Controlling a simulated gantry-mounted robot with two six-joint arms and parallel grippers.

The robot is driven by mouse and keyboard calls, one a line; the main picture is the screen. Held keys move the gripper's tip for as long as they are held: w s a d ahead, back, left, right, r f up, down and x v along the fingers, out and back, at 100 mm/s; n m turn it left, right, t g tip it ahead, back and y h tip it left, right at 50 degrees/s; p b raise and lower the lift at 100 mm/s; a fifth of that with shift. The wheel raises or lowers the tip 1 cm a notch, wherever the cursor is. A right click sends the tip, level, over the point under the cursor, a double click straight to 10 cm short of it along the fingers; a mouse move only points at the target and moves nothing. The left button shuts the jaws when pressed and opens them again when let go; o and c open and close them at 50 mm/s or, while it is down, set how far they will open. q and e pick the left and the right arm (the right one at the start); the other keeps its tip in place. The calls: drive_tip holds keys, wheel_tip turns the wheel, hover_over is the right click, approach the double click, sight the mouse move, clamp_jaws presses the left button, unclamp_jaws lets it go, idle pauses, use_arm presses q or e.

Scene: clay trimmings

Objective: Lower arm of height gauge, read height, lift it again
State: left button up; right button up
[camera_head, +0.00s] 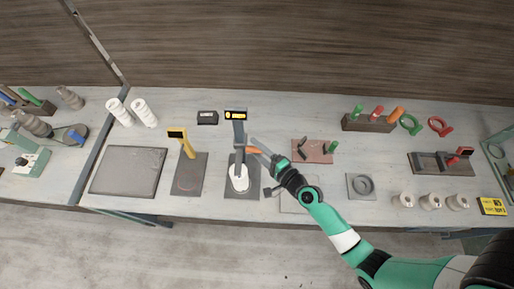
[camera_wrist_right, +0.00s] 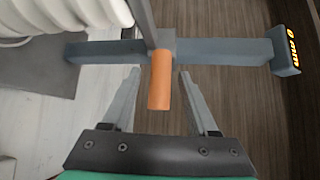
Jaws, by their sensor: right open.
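The height gauge (camera_head: 239,130) stands upright mid-table, a grey column with a lit display on top. Its arm ends in an orange handle (camera_head: 253,150), which in the right wrist view (camera_wrist_right: 160,82) sits between the fingers. A white ribbed piece (camera_head: 240,180) stands on the gauge's dark base; it shows at the upper left of the wrist view (camera_wrist_right: 65,15). My right gripper (camera_head: 264,152) is open, its fingers on either side of the handle with gaps to both. In the wrist view the display (camera_wrist_right: 292,45) seems to read 0 mm. My left gripper is out of view.
A yellow gauge (camera_head: 186,145) on a dark plate stands to the left, beside a large grey slab (camera_head: 128,170). A reddish board (camera_head: 313,151) with small tools lies right of my gripper. A tool rack (camera_head: 368,123) and several white pieces (camera_head: 431,200) are farther right.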

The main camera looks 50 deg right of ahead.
clamp_jaws()
idle(0.3)
idle(1.1)
